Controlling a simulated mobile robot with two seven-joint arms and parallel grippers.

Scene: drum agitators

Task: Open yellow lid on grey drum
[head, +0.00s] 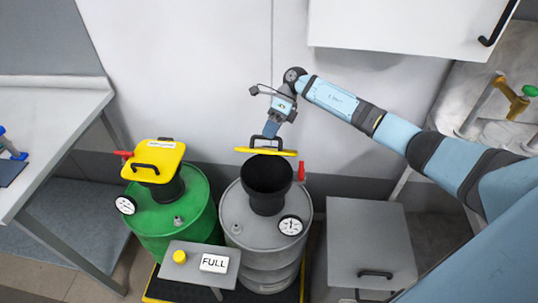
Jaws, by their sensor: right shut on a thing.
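The grey drum (259,239) stands in the middle, with a black funnel neck (267,186) on top that is open and shows its dark inside. The yellow lid (266,152) is seen nearly edge-on at the far side of the neck, tilted up off the opening. My right gripper (270,130) comes from the upper right and is shut on the black handle on the lid's far side. The hinge at the lid's edge is hard to make out. My left gripper is not in view.
A green drum (185,212) with a shut yellow lid (154,160) stands to the left. A small stand with a FULL sign (214,263) is in front. A grey cabinet (368,240) stands right, a wall cabinet (400,25) hangs above, and a table (50,130) is far left.

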